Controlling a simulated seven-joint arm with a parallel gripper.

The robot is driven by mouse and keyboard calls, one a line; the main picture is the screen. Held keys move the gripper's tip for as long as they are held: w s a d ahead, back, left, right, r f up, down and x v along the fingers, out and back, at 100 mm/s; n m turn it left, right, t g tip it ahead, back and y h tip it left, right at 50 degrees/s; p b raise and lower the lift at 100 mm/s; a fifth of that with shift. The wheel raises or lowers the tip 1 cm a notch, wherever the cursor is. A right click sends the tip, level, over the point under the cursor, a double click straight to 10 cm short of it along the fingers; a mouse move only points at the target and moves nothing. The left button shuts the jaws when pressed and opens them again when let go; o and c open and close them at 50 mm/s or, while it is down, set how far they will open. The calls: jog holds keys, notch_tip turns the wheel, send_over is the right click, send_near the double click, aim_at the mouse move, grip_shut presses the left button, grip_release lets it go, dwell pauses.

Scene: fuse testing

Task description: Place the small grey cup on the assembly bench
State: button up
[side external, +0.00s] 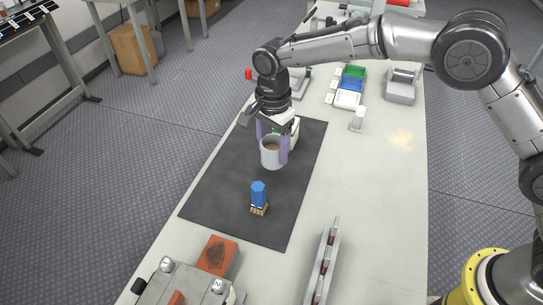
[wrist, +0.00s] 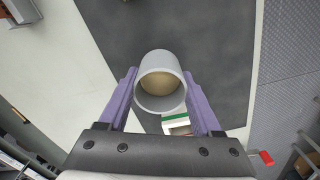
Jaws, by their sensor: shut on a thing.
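The small grey cup (side external: 270,153) is between the two purple fingers of my gripper (side external: 272,147), above the dark mat on the bench. In the wrist view the cup (wrist: 161,82) is seen from above, with its round rim and a tan inside. The fingers of my gripper (wrist: 163,105) press on its two sides. I cannot tell whether the cup's base touches the mat. The assembly bench (side external: 378,190) is the long pale table under my arm.
A blue-topped part (side external: 258,194) stands on the dark mat (side external: 225,180) in front of the cup. A white and green box (wrist: 177,124) is close beside the cup. Coloured bins (side external: 350,86), a white cylinder (side external: 357,119), an orange block (side external: 217,256) and a metal rail (side external: 325,265) stand around the mat.

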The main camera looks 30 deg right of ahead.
aim_at(272, 159)
jog(key=shift+w+a+f, duration=0.15)
jog(key=shift+w+f, duration=0.1)
jog(key=shift+f, duration=1.5)
jog(key=shift+f, duration=0.15)
jog(key=o, duration=1.5)
jog(key=shift+s, duration=0.1)
notch_tip(272, 159, up, 12)
jog(key=shift+r, duration=0.2)
